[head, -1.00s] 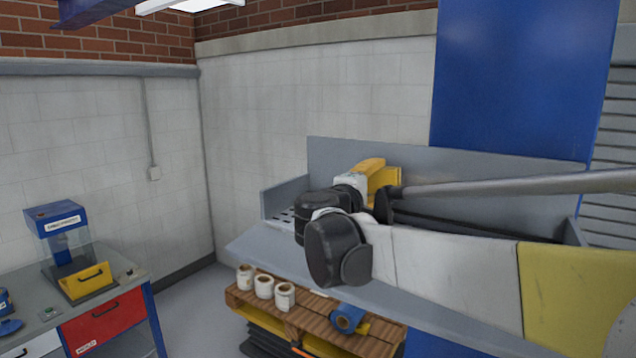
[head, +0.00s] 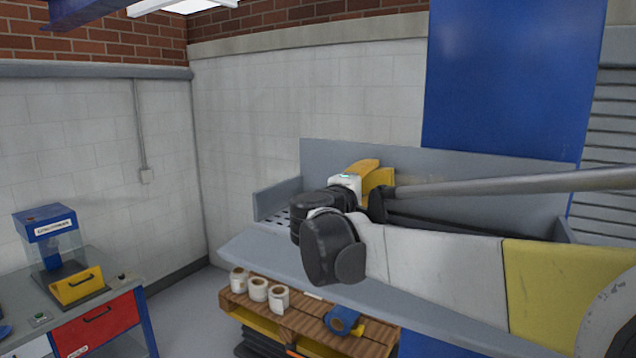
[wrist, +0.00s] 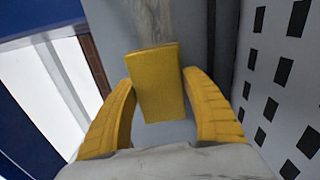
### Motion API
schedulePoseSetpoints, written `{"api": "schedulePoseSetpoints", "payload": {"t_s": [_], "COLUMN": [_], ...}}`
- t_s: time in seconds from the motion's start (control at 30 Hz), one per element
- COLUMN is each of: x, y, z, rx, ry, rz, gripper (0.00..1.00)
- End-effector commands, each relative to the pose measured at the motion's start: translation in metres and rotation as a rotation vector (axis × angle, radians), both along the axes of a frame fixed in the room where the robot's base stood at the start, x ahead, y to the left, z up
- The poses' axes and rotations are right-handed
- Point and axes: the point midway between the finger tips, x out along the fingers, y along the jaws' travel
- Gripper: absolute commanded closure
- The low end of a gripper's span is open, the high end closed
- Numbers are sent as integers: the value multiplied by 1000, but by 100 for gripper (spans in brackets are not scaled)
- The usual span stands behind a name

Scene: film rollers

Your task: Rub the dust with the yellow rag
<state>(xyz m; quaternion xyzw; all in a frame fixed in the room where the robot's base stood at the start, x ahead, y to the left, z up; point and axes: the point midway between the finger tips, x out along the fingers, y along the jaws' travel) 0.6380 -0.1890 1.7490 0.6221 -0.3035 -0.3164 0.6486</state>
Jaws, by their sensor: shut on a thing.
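The yellow rag (wrist: 158,85) is a flat yellow block-like piece between the two yellow fingers of my gripper (wrist: 162,88) in the wrist view. My gripper is shut on it. A pale, streaky grey patch (wrist: 155,22), possibly the dust, lies just beyond the rag's far edge on a grey surface. I cannot tell whether the rag touches it. In the head view my gripper (head: 368,176) is at the grey machine trough (head: 440,165), and my wrist hides much of the area below it.
A perforated plate (wrist: 275,85) lies to the right in the wrist view. In the head view a long grey roller (head: 500,185) crosses the trough. A wooden pallet (head: 300,318) with white rolls (head: 258,289) stands below. A workbench (head: 75,320) is at left.

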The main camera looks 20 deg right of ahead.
Motion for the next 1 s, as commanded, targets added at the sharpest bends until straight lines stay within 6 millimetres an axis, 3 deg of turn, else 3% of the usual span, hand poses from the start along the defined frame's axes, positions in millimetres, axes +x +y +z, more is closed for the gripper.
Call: {"api": "schedulePoseSetpoints", "payload": {"t_s": [0.6, 1.0], "x": [6, -19], "y": [-9, -26], "z": [0, 0], "rx": [0, 0], "ry": [0, 0], "rz": [0, -1], "gripper": [67, 67]}}
